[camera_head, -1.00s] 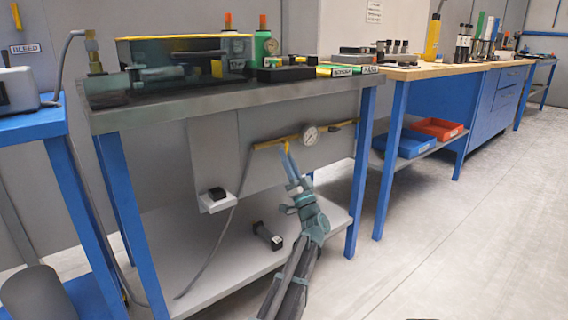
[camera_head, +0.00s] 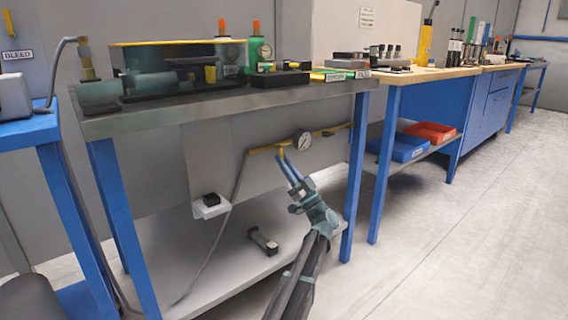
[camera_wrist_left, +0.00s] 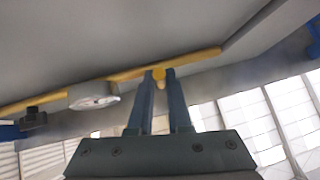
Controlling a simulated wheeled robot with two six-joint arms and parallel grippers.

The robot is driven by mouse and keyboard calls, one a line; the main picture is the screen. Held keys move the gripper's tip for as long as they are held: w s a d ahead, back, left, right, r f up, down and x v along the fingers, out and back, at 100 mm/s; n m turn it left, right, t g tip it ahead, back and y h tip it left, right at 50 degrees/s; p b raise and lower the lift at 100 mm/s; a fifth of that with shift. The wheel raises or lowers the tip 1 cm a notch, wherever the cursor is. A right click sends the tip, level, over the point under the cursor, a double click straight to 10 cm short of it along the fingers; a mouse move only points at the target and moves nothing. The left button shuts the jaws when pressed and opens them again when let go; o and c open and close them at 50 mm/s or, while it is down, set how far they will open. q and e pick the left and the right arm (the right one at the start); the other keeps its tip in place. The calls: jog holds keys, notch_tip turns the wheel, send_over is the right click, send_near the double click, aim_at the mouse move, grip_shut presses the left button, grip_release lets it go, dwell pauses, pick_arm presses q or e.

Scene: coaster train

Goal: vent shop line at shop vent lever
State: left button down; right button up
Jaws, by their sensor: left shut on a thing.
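The vent lever (camera_head: 281,149) is a small yellow handle hanging below a yellow pipe (camera_head: 261,150) on the grey panel under the workbench. A round white gauge (camera_head: 302,140) sits on the pipe just right of the lever in the head view. My left gripper (camera_head: 285,159) reaches up from below, its blue fingers shut on the lever. In the left wrist view the fingers (camera_wrist_left: 161,78) close around the lever's yellow end (camera_wrist_left: 159,74), hiding part of it, with the gauge (camera_wrist_left: 94,97) to the left. My right gripper is not in view.
The workbench top (camera_head: 225,105) overhangs the pipe. A blue table leg (camera_head: 354,180) stands right of my arm. The floor to the right is clear.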

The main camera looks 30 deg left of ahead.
pick_arm(q)
jog(key=shift+t, duration=0.3)
jog(key=c, duration=0.9)
grip_release()
jog(key=shift+o, duration=0.2)
jog(key=s+d, duration=0.2)
jog(key=d, duration=1)
jog(key=shift+s+d+f+b, duration=0.15)
jog(key=shift+d+f+b, duration=0.2)
jog(key=shift+b, duration=0.05)
